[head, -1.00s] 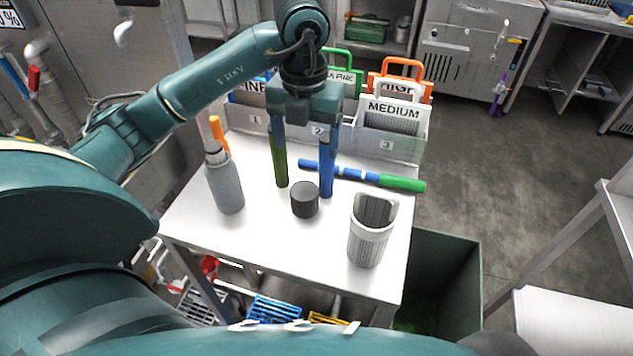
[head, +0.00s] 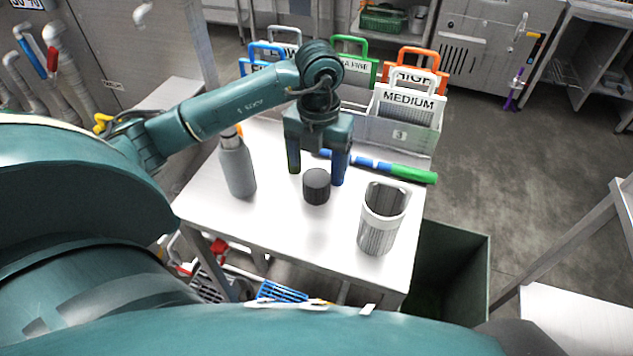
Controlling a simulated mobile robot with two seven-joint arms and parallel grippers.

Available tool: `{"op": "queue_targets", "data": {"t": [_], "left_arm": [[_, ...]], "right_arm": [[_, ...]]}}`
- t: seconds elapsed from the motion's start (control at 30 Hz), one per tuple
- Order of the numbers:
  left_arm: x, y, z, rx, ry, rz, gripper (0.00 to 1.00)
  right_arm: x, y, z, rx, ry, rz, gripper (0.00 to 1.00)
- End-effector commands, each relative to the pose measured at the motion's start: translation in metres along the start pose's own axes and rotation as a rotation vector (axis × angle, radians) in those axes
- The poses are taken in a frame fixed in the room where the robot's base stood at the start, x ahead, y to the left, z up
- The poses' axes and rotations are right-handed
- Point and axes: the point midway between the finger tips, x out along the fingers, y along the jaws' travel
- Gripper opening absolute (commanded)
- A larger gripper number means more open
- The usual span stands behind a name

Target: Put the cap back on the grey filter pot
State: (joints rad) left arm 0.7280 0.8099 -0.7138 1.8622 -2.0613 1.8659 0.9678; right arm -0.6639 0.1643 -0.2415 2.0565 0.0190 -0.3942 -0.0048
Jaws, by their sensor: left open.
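A dark grey round cap (head: 316,187) lies on the light metal table. To its right stands a grey ribbed pot (head: 379,228) with a pale rim and an open, slanted top; it looks like the filter pot. A smooth grey bottle (head: 238,170) with a narrow neck stands at left. My left gripper (head: 316,178) points down, open and empty. Its two fingers show on either side of the cap, close to its top edge. I cannot tell if they touch it or are slightly behind it. My right gripper is not in view.
A blue and green rod (head: 400,172) lies behind the cap. Numbered bins with labelled baskets, one reading MEDIUM (head: 408,103), line the table's back edge. A dark green bin (head: 455,260) stands on the floor to the right. The table front (head: 290,228) is clear.

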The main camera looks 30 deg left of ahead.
Motion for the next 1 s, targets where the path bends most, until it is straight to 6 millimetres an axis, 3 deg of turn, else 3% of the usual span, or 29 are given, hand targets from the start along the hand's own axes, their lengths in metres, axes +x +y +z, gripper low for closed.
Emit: {"op": "queue_targets", "data": {"t": [0.27,0.6,1.0], "left_arm": [[0.005,0.000,-0.001,-0.001,0.003,0.000,0.77],[0.049,0.002,-0.005,-0.001,0.002,0.000,0.77],[0.052,0.002,-0.004,0.000,0.000,0.000,0.77]], "right_arm": [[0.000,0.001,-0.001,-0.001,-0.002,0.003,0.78],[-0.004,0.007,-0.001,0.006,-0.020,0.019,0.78],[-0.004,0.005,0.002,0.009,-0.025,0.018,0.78]]}}
